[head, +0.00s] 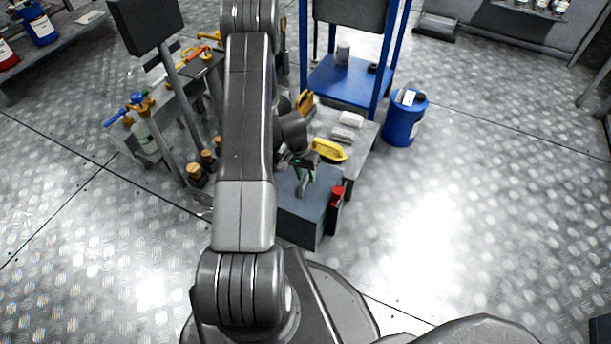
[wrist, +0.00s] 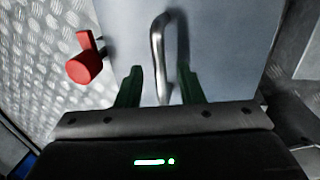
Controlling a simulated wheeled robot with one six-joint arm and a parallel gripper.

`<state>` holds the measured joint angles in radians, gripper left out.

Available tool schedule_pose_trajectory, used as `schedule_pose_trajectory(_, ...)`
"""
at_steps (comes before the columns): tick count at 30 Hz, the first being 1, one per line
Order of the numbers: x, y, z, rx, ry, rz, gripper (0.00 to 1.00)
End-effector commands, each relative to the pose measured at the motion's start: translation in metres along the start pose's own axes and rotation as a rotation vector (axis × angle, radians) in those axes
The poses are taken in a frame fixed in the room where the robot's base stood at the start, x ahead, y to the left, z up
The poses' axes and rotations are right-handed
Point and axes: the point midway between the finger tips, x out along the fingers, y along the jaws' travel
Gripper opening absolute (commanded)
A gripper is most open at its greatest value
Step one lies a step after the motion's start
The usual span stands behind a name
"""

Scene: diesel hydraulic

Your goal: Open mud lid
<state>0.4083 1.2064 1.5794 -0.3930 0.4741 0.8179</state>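A grey-blue box (head: 302,215) stands low beside the bench, and its flat top (wrist: 215,45) fills the middle of the wrist view. I take this top to be the mud lid. A curved silver bar handle (wrist: 157,48) is on it. My gripper (wrist: 160,72) is open, with one green finger on each side of the handle's near end and gaps showing between. I cannot tell whether the fingers are low enough to enclose it. In the head view my gripper (head: 304,164) is over the box top, partly hidden by my arm. The lid looks shut.
A red knob or lever (wrist: 84,62) is beside the box and also shows in the head view (head: 337,194). A yellow item (head: 328,150) and pale blocks (head: 346,127) lie on the bench behind. A blue drum (head: 404,118) stands right.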

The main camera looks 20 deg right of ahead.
Motion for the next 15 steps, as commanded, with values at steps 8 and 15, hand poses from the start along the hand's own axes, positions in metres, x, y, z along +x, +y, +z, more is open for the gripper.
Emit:
schedule_pose_trajectory(8,0.0008,0.0,0.0,-0.001,0.0,0.0,0.32)
schedule_pose_trajectory(15,0.0007,0.0,0.0001,-0.001,0.0,0.0,0.0)
